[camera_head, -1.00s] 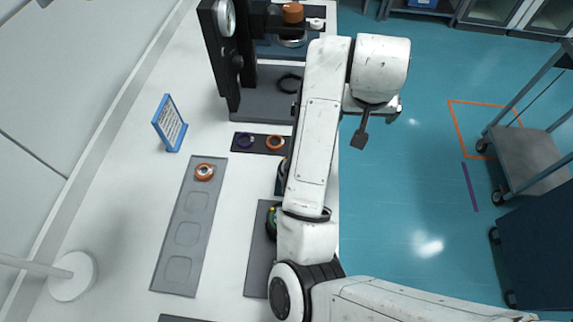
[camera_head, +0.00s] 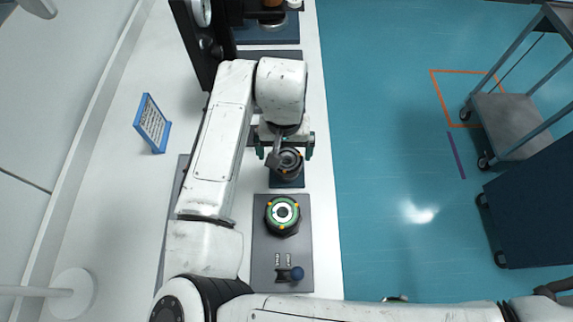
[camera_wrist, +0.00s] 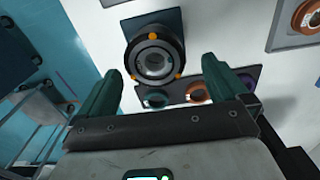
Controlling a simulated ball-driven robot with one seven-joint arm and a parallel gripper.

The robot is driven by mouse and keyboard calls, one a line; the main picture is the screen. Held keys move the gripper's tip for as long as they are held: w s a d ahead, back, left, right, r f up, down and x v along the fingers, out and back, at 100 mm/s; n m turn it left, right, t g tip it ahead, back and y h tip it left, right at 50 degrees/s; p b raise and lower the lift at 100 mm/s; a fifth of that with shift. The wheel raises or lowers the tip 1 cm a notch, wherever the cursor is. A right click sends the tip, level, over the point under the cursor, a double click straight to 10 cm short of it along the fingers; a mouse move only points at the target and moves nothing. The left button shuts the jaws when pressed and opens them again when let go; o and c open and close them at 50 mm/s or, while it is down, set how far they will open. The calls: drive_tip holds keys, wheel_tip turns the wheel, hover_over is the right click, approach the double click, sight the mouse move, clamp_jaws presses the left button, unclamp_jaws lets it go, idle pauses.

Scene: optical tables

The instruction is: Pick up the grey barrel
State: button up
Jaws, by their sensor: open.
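The grey barrel (camera_head: 290,161) is a short dark cylinder standing upright on a dark blue pad (camera_head: 287,183) near the table's right edge. In the wrist view the barrel (camera_wrist: 155,57) shows from above, with a grey ring, a round middle and several orange dots. My gripper (camera_head: 285,146) is open and empty above the barrel, one finger to each side in the head view. In the wrist view my green fingertips (camera_wrist: 161,68) are spread wide, with the barrel ahead between them. I cannot tell the remaining height gap. My wrist partly hides the barrel in the head view.
A narrow holder with teal, orange (camera_wrist: 199,92) and purple rings lies close to the barrel. A blue-framed sign (camera_head: 152,123) stands left. A black upright instrument (camera_head: 190,45) stands behind.

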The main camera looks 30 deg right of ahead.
sight(287, 159)
drive_tip(key=f, duration=0.1)
drive_tip(key=f+p, duration=0.1)
drive_tip(key=f, duration=0.2)
drive_tip(key=shift+s+d, duration=0.15)
drive_tip(key=shift+s, duration=0.2)
drive_tip(key=shift+f, duration=0.65)
drive_tip(key=c, duration=1.1)
drive_tip(key=shift+r+p, duration=0.25)
drive_tip(key=shift+p, duration=0.15)
wheel_tip(287, 159, up, 3)
drive_tip(key=p, duration=0.3)
drive_tip(key=shift+s+r, duration=0.2)
drive_tip(key=shift+r, duration=0.05)
drive_tip(key=s+a+r, duration=0.2)
drive_tip(key=s+r, duration=0.7)
drive_tip(key=s, duration=0.4)
drive_tip(key=shift+s, duration=0.25)
